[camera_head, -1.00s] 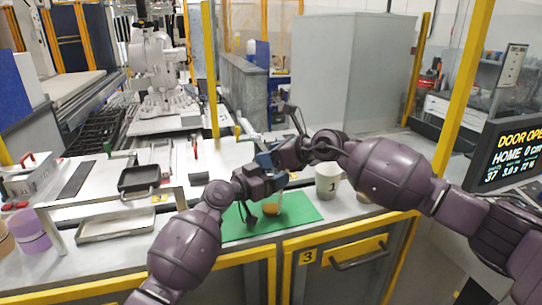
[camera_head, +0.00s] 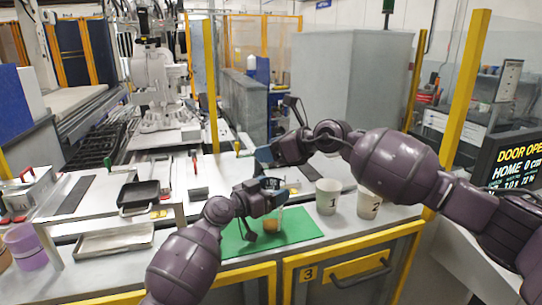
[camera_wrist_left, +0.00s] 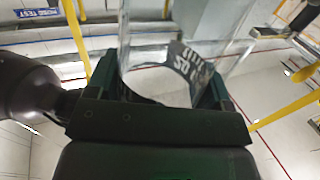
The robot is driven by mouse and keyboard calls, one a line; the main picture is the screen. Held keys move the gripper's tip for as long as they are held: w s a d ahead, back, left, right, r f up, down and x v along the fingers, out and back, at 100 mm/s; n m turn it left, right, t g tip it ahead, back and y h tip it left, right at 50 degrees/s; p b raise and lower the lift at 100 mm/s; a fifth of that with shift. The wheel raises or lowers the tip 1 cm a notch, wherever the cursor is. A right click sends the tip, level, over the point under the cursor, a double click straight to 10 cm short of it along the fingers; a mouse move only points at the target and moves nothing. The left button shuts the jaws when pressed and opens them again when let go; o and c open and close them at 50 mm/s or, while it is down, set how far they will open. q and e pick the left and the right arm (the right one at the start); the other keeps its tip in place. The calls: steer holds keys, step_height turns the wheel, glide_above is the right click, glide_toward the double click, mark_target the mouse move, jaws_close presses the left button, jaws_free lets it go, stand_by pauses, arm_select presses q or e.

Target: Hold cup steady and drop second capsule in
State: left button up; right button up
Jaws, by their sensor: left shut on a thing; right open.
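My left gripper (camera_head: 272,186) is shut on a clear cup above the green mat (camera_head: 300,225). In the left wrist view, the clear cup (camera_wrist_left: 150,45) stands between the fingers, with dark print on its wall. In the head view the cup is hard to make out. A small orange thing (camera_head: 271,226) shows below the left gripper; I cannot tell if it is inside the cup or behind it. My right gripper (camera_head: 263,156) is open, above and slightly left of the left gripper. No capsule is visible between its fingers.
A white cup marked 1 (camera_head: 327,196) and one marked 2 (camera_head: 369,203) stand right of the mat. A dark pan (camera_head: 139,193) and a metal tray (camera_head: 115,239) lie to the left. The mat's right part is clear.

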arm_select(q)
steer(key=o, duration=1)
